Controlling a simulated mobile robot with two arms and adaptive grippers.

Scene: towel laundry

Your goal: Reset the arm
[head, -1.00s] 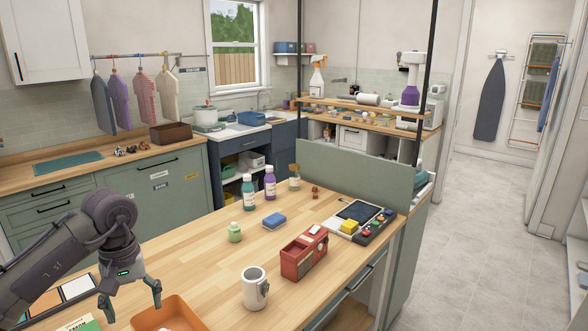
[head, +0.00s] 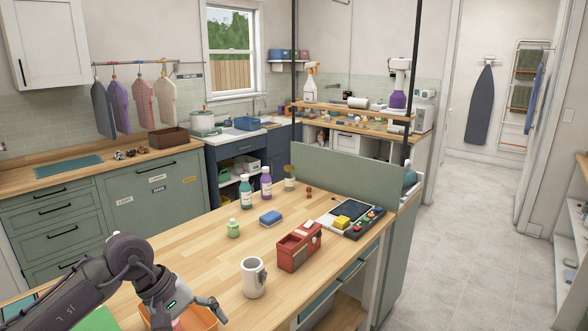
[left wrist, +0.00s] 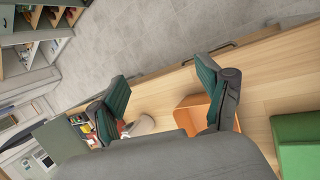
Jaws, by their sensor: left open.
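My left gripper (head: 189,313) is above the near left part of the wooden table, over an orange bin (head: 200,318). In the left wrist view the left gripper (left wrist: 166,98) has its two fingers spread wide apart with nothing between them. The orange bin (left wrist: 188,112) shows behind the finger on the right in that view. My right gripper is in neither view.
A white mug (head: 253,278) and a red box (head: 298,247) stand right of the gripper. A green item (head: 97,320) lies near the front left. The table's middle is clear.

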